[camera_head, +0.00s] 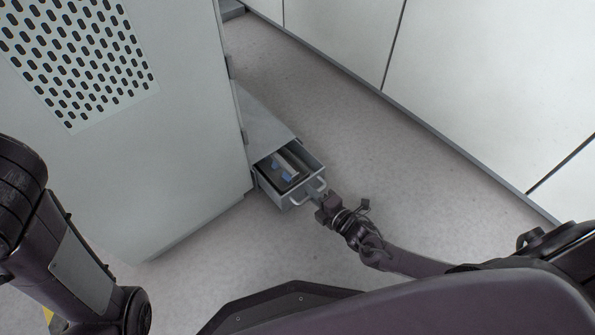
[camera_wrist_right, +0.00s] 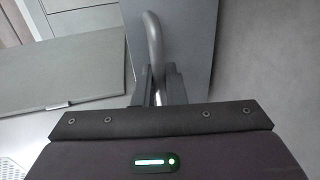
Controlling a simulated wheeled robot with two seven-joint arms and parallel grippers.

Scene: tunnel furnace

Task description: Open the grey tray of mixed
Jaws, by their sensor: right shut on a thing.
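The grey tray (camera_head: 263,186) is a drawer low in a grey housing beside the large cabinet. It stands pulled out, with its inside showing in the head view. Dark and blue items (camera_head: 287,174) lie in it, too small to name. My right gripper (camera_head: 318,196) is at the curved handle on the tray's front. In the right wrist view, the handle (camera_wrist_right: 153,40) runs down between the fingers of my right gripper (camera_wrist_right: 159,88), which is shut on it. My left arm shows at the left of the head view, but its gripper is not visible.
A tall grey cabinet (camera_head: 195,130) with a perforated panel stands left of the tray. White wall panels (camera_head: 480,70) line the right side. The pale floor (camera_head: 400,185) between the tray and these panels is clear.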

